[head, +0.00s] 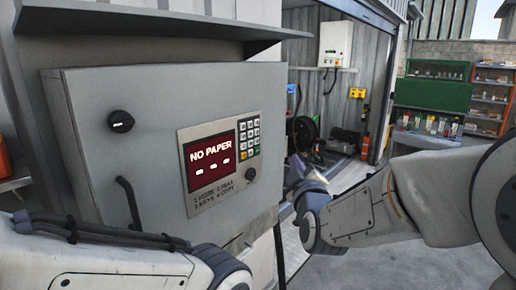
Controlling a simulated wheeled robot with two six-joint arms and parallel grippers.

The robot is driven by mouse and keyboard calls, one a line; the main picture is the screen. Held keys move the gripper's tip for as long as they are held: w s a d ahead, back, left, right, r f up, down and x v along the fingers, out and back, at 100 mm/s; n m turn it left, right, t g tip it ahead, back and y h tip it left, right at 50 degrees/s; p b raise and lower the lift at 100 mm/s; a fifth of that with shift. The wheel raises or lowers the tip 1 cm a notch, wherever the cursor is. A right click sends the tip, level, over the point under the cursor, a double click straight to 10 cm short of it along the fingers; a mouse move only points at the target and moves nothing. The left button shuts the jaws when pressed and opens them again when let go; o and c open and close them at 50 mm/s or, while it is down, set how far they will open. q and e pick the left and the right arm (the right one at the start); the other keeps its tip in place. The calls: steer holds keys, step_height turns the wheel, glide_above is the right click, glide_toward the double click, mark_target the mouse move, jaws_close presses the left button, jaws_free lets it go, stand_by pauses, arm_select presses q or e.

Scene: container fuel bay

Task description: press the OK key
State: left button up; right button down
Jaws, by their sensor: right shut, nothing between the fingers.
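A grey cabinet (90,90) carries a control panel (215,197) with a dark red screen (210,157) that reads "NO PAPER" above three short marks. A small keypad (249,136) sits right of the screen. Its key labels are too small to read, so I cannot tell which key is OK. My right gripper (296,172) is right of the cabinet, apart from the keypad in the picture; it is shut and empty. My left arm crosses the lower left below the panel, and its gripper does not show.
The cabinet has a black knob (121,121), a dark handle (128,200) and an overhanging hood (150,24). A round black knob (250,174) sits below the keypad. Behind are an open container, a green cabinet (432,95) and orange shelves (491,97). Open floor lies at right.

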mark_target(257, 150)
steer(key=shift+a, duration=0.1)
steer(key=w+a+p, duration=0.3)
steer(key=w+a, duration=0.2)
steer(key=a, duration=0.2)
stand_by(0.4)
steer(key=shift+w, duration=0.1)
stand_by(1.9)
steer(key=shift+w+a, duration=0.25)
steer(key=shift+a, duration=0.1)
steer(key=shift+w+a, duration=0.2)
steer(key=shift+a, duration=0.1)
stand_by(0.6)
steer(key=shift+s+d+b, duration=0.35)
steer(key=shift+s+d, duration=0.1)
steer(key=shift+d, duration=0.15)
